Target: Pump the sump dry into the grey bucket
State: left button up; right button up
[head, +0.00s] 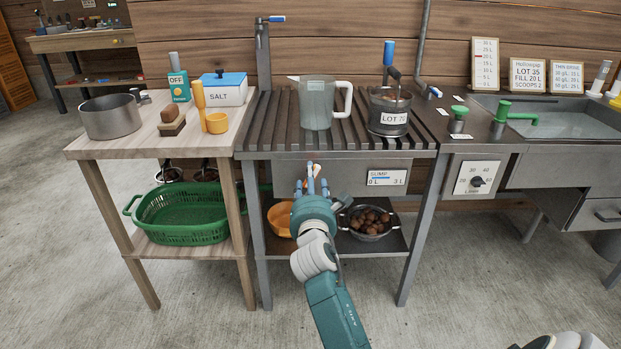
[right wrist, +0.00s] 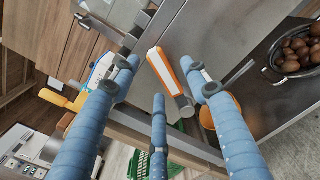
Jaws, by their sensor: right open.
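The sump gauge (head: 387,177), marked 0 L to 3 L with a blue bar, is on the front panel of the slatted bench (head: 345,155). A white and orange handle (right wrist: 167,72) shows between my fingers in the right wrist view; its full shape is hidden in the head view. My right gripper (head: 311,182) is at the bench front, left of the gauge, its fingers (right wrist: 160,95) spread around the handle without visibly closing on it. A dark grey round container (head: 606,244) is partly cut off under the sink; I cannot tell if it is the grey bucket.
A grey jug (head: 316,104) and LOT 70 pot (head: 389,112) stand on the slats. Below are an orange bowl (head: 279,219) and a colander (head: 368,236) of chestnuts. A green basket (head: 184,232) sits at left. The floor in front is clear.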

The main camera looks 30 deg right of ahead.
jog(key=shift+b+x, duration=0.3)
jog(key=shift+x, duration=1.45)
grip_shut()
